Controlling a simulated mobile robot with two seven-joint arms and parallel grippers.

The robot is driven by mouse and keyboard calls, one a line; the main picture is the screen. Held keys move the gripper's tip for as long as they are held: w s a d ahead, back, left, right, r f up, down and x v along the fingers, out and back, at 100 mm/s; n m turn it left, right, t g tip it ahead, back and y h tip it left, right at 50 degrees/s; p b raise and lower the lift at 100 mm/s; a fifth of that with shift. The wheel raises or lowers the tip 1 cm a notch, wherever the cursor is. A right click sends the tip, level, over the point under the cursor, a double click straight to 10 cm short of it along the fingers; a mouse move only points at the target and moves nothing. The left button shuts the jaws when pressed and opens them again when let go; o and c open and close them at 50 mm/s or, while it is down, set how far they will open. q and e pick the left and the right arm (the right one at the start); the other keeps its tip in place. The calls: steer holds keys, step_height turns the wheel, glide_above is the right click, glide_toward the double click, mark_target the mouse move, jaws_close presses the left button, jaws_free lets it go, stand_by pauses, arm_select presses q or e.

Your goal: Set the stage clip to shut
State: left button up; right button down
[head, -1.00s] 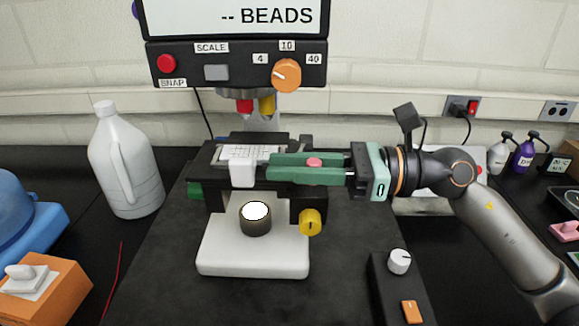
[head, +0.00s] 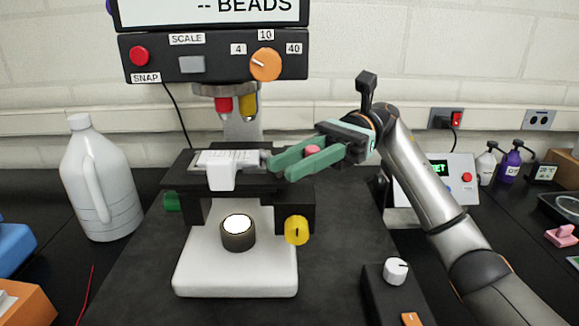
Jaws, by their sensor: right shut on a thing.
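The microscope's dark stage (head: 185,177) carries a white gridded slide (head: 228,157), with a white tab (head: 221,177) hanging over its front edge. My right gripper (head: 279,167), with green fingers, is at the stage's right end. It is shut on a small pink knob (head: 313,151), which shows between the fingers. The fingers point left and slightly toward the front. They hide what lies under the knob, so I cannot see how it joins the stage clip or how the clip stands. My left gripper is not in view.
A yellow knob (head: 297,230) is below the stage, and red and yellow objectives (head: 248,105) hang above it. A white jug (head: 97,180) stands left. A black control box (head: 385,290) is at front right. An instrument with a green display (head: 460,180) is behind my right arm.

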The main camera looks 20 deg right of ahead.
steer(key=shift+w+d+n+g+h, duration=0.1)
steer(key=shift+d+n+g+h, duration=0.05)
steer(key=shift+n+g+h, duration=0.4)
steer(key=shift+w+d+n+g+h, duration=0.2)
steer(key=shift+n+g, duration=0.25)
steer(key=shift+g, duration=0.3)
steer(key=shift+s+g+h, duration=0.15)
steer(key=shift+g+h, duration=0.1)
steer(key=shift+g, duration=0.05)
steer(key=shift+n, duration=0.3)
steer(key=c, duration=0.7)
jaws_free()
steer(key=shift+c, duration=0.2)
